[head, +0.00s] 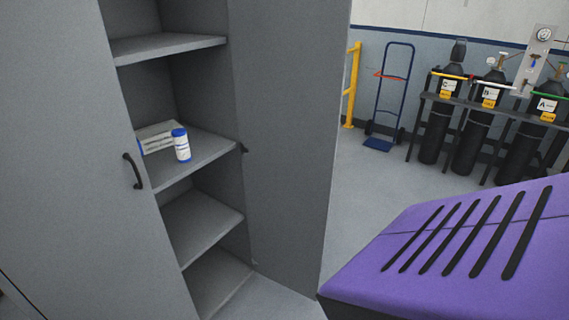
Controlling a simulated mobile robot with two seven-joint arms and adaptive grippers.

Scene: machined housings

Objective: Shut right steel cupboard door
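The grey steel cupboard stands open at left. Its right door (290,130) stands open, swung out towards me, with its free edge at the right. A plain face shows, and I see no full handle on it. A small dark fitting (244,148) sits by its left edge. The left door (70,150) fills the left of the view and carries a black handle (133,171). Between the doors are several shelves (205,215). Neither of my grippers is in view.
A white bottle with blue cap (182,147) and a box (157,136) are on a shelf. A purple slotted surface (450,240), unclear whose, fills the lower right. Behind are a hand truck (392,95) and gas cylinders (470,140).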

